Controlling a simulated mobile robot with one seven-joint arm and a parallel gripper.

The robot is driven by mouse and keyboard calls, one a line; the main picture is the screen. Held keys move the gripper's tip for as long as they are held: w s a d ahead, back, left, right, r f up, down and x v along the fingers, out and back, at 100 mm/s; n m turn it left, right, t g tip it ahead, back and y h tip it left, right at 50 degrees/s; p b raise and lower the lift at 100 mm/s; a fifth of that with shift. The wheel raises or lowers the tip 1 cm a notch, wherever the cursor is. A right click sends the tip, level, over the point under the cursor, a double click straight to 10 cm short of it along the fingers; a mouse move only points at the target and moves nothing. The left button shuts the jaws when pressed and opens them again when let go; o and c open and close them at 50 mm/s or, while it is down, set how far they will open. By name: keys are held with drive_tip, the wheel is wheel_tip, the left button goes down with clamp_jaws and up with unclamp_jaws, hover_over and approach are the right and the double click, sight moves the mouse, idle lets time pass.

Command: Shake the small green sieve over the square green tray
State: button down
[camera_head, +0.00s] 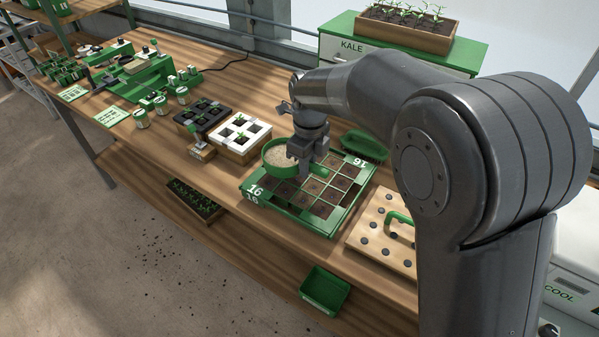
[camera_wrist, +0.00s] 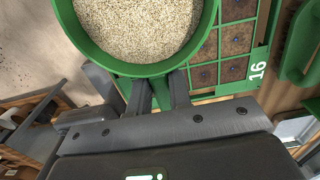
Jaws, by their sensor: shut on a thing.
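The small green sieve (camera_head: 277,163) is round and holds pale, grainy material; it also shows large in the wrist view (camera_wrist: 88,52). My gripper (camera_head: 313,168) is shut on the sieve's handle; the two fingers (camera_wrist: 160,93) close on it just behind the rim. The square green tray (camera_head: 250,198) is marked 16 and has a grid of dark soil cells. The sieve is above the tray's left back part and hides some cells. Part of the tray (camera_wrist: 261,56) shows at the right of the wrist view, with dark dots in several cells.
A wooden board with black pegs and a green handle (camera_head: 371,237) lies right of the tray. A green scoop-like dish (camera_head: 364,146) lies behind it. White (camera_head: 241,152) and black (camera_head: 187,118) pot trays stand to the left. A green bin (camera_head: 325,290) hangs at the bench's front edge.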

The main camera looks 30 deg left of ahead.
drive_tip(key=w, duration=1.7)
drive_tip(key=d, duration=1.1)
drive_tip(key=shift+w+d, duration=0.1)
drive_tip(key=s+r, duration=0.2)
drive_tip(key=s, duration=1.1)
drive_tip(key=s+r, duration=0.2)
drive_tip(key=s, duration=1.2)
drive_tip(key=shift+a, duration=0.2)
